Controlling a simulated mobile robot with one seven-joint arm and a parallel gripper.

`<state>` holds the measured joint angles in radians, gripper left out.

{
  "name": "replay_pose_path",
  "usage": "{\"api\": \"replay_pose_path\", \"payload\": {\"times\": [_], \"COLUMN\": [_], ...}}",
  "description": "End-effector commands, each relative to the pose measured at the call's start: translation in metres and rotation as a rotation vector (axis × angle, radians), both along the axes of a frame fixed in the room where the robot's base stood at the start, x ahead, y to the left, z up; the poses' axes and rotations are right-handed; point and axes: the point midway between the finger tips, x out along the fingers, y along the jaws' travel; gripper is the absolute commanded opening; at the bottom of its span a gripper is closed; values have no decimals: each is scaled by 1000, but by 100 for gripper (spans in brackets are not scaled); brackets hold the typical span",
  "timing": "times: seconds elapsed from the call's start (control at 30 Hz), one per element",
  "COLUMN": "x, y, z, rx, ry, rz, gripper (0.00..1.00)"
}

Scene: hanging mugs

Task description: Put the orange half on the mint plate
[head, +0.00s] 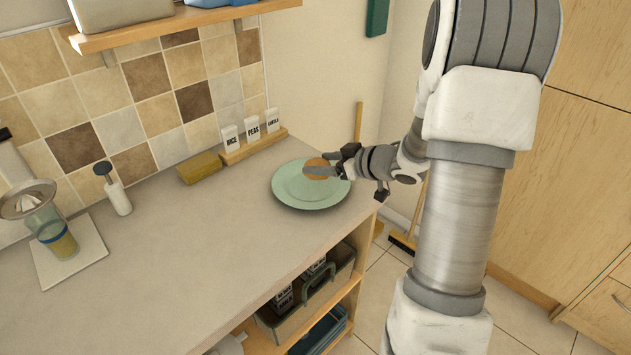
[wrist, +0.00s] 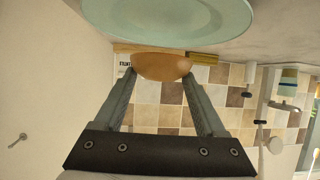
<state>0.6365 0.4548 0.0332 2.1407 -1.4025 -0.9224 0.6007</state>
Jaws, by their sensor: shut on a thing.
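The mint plate (head: 298,199) lies on the counter near its right end. My gripper (head: 325,165) reaches in from the right over the plate and is shut on the orange half (head: 318,164). In the wrist view the orange half (wrist: 161,67) sits between the two fingertips (wrist: 161,75), with the mint plate (wrist: 185,15) close beyond it. The orange half appears over the plate's far part in the head view. I cannot tell whether it touches the plate.
A small rack with rice, peas and another packet (head: 253,140) stands behind the plate. A yellow sponge-like block (head: 199,167) lies left of it. A juicer (head: 50,225) stands at the far left. The counter (head: 190,255) left of the plate is clear.

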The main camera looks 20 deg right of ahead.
Motion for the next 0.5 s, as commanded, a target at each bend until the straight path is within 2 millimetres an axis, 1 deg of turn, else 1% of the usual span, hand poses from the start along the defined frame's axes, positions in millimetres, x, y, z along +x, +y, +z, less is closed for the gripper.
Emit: {"api": "replay_pose_path", "payload": {"times": [0.03,0.1,0.27,0.5], "x": [7,12,17,17], "y": [5,9,12,12], "z": [-6,-10,-16,-50], "rx": [0,0,0,2], "ry": [-1,0,-1,2], "rz": [2,1,-1,-1], "gripper": [6,5,5,5]}}
